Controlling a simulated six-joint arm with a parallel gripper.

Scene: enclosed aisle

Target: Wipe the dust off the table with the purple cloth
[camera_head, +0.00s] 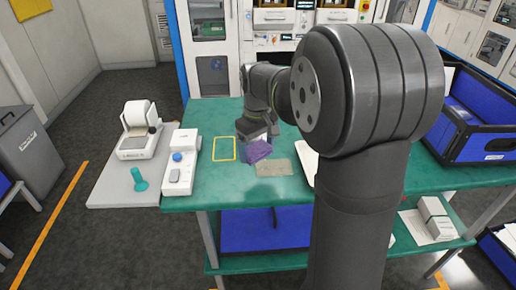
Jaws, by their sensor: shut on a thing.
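The purple cloth (258,151) is at the middle of the green table (205,188), under my gripper (255,140). My gripper points down and is shut on the cloth, which hangs at or just above the table top; I cannot tell if it touches. A greyish-tan dust patch (272,168) lies on the table just in front and to the right of the cloth. My arm covers much of the table's right part and the gripper's fingers are small and hard to see.
A yellow outlined rectangle (223,149) is left of the cloth. A white device (181,163) stands at the table's left. A white tray (308,160) is partly hidden behind my arm. A blue bin (475,115) is at right. Cabinets stand behind.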

